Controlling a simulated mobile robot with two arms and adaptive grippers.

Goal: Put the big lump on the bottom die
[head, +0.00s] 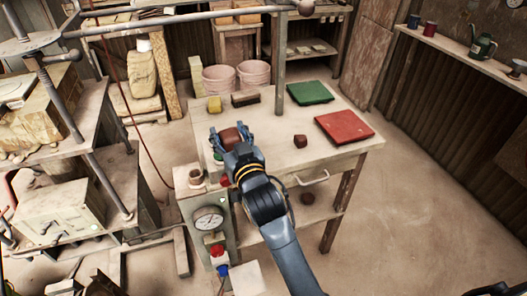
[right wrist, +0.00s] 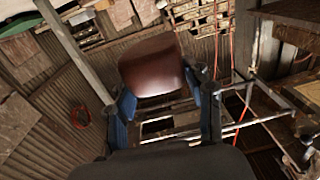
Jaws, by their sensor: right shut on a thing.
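My right gripper (head: 230,132) is shut on the big lump (head: 231,137), a reddish-brown block of clay, above the left part of the work table. In the right wrist view the big lump (right wrist: 152,68) sits between the blue fingers of the gripper (right wrist: 165,105), clear of any surface. A smaller brown lump (head: 300,141) lies on the table. The press stands at the left, with a handwheel (head: 32,42) at the top and a pale block (head: 47,118) below it. I cannot tell which part is the bottom die. My left gripper is not in view.
The wooden table (head: 270,165) also bears a green board (head: 310,93), a red board (head: 344,127), a yellow sponge-like block (head: 214,104) and a dark brush-like block (head: 245,98). A gauge box (head: 208,222) stands at its front left. Floor at the right is clear.

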